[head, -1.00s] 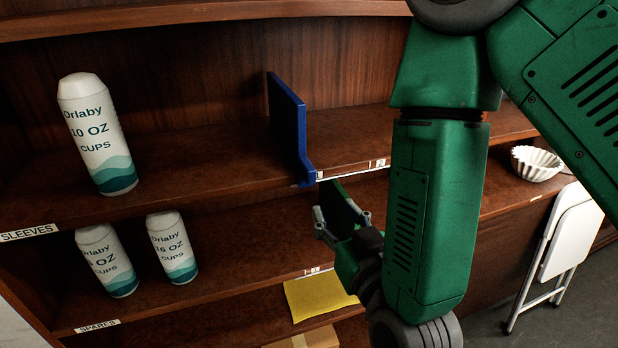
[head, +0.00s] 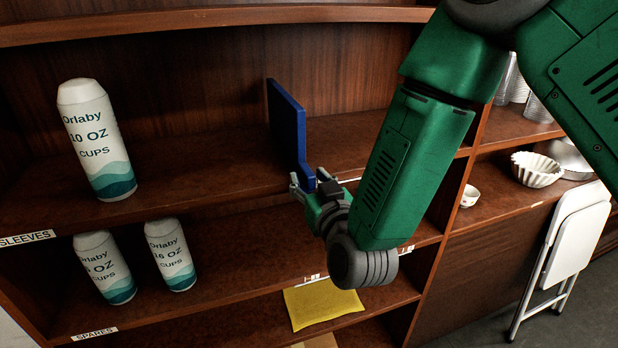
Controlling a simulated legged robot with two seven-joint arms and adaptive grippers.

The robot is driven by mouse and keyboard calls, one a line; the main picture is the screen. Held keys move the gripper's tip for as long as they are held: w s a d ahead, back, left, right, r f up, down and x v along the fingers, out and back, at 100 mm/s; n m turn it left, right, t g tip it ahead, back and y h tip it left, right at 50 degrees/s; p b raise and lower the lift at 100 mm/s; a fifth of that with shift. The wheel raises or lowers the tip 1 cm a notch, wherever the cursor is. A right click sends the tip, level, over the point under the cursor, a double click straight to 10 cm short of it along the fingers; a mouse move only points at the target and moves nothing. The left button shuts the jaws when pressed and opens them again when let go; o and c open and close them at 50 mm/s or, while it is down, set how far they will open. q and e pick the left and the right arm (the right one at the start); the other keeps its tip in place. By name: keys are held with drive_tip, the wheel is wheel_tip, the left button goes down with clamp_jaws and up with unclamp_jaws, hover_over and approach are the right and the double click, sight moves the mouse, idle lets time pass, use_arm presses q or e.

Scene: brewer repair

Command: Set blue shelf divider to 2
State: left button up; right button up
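The blue shelf divider (head: 287,128) stands upright on the upper shelf (head: 215,160), to the right of a white cup sleeve. Its front lower end reaches the shelf's front edge. My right gripper (head: 306,184) is at that front end, with its fingers around or just beside it. I cannot tell whether the fingers touch the divider or are closed on it. The scale strip on the shelf edge is mostly hidden behind my gripper and arm, so its numbers do not show. My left gripper is not in view.
A stack labelled 10 OZ cups (head: 97,140) stands left on the upper shelf. Two more cup stacks (head: 170,254) stand below. A yellow packet (head: 321,303) lies lower down. A white filter bowl (head: 537,169) and a folded white chair (head: 565,250) are at right.

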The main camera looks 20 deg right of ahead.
clamp_jaws()
drive_tip(key=d+b, duration=0.1)
drive_tip(key=d, duration=1.4)
drive_tip(key=shift+w, duration=0.25)
drive_tip(key=shift+c, duration=1.1)
unclamp_jaws()
drive_tip(key=shift+o, duration=1.1)
drive_tip(key=shift+a, duration=0.2)
